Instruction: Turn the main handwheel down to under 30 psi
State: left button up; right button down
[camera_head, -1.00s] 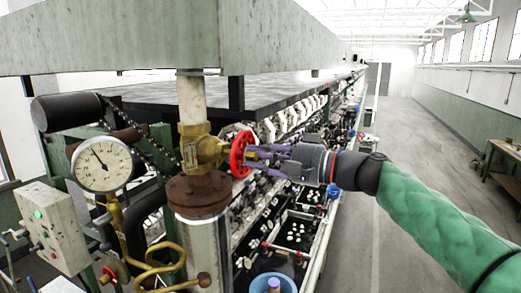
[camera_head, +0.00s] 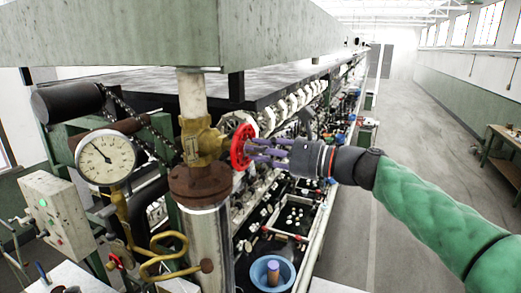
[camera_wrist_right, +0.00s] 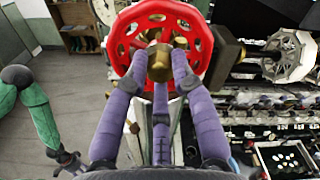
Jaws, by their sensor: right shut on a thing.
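The red main handwheel (camera_head: 240,147) sits on the side of a brass valve (camera_head: 203,142) on the vertical pipe. My right gripper (camera_head: 257,149) comes in from the right, its purple fingers at the wheel's face. In the right wrist view, the fingers (camera_wrist_right: 160,64) close around the brass hub at the centre of the red wheel (camera_wrist_right: 121,48). The round white pressure gauge (camera_head: 106,170) stands left of the pipe; its needle points to the upper left and its numbers are too small to read.
A grey control box (camera_head: 58,215) with a green light stands at left. A blue basin (camera_head: 257,277) is below the wheel. The long reeling bench runs away behind the valve. The aisle floor (camera_head: 405,130) at right is clear.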

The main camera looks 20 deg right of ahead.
jog(key=m, duration=0.8)
jog(key=shift+f+m, duration=0.1)
jog(key=shift+m, duration=0.3)
jog(key=c, duration=1.2)
grip_release()
jog(key=shift+o, duration=0.2)
grip_shut()
